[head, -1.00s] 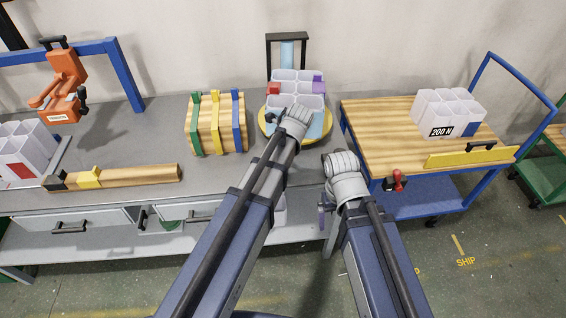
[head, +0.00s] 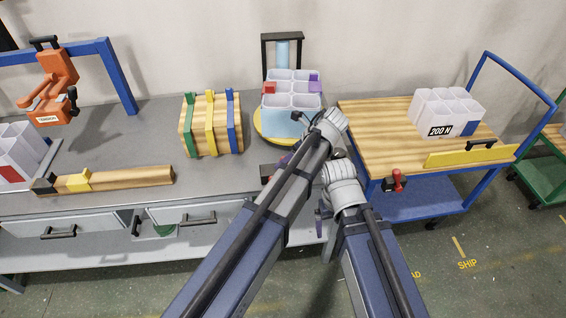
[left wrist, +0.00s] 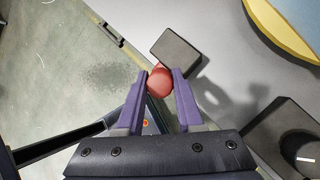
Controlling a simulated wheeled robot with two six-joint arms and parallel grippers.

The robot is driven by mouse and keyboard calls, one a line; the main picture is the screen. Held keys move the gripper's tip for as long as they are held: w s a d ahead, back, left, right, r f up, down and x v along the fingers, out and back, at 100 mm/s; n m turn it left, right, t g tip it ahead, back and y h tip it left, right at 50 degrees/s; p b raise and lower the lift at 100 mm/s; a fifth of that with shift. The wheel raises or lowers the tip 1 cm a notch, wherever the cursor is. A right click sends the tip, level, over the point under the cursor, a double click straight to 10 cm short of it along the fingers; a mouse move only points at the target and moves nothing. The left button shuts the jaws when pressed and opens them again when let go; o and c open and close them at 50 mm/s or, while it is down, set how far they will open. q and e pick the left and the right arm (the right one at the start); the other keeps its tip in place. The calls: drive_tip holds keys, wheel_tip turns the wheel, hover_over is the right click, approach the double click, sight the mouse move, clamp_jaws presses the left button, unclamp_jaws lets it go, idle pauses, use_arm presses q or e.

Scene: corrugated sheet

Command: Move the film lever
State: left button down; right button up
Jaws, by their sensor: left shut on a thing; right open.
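The red round knob (left wrist: 160,83), apparently the film lever's, sits between the purple fingertips of my left gripper (left wrist: 162,77) in the left wrist view. The gripper is shut on it. A dark rectangular block (left wrist: 175,52) is right beside the knob; how they join is not clear. In the head view my left gripper (head: 287,159) is mostly hidden behind its own wrist, at the bench's front edge, in front of the turntable. The knob is hidden there. My right gripper (head: 320,217) is open and empty, right of the left one, off the bench edge.
A yellow-rimmed turntable (head: 257,124) carries a white bin block (head: 291,122). A strapped wooden crate (head: 211,127) and a wooden beam (head: 130,177) lie left on the grey bench. A cart (head: 375,135) with a red-handled clamp (head: 397,180) stands close right of my arms.

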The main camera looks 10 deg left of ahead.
use_arm(q)
drive_tip(key=shift+s+d, duration=0.1)
drive_tip(key=c, duration=0.5)
unclamp_jaws()
drive_tip(key=shift+c, duration=0.2)
wheel_tip(320, 180, up, 10)
drive_tip(key=p, duration=1)
drive_tip(key=shift+f, duration=0.1)
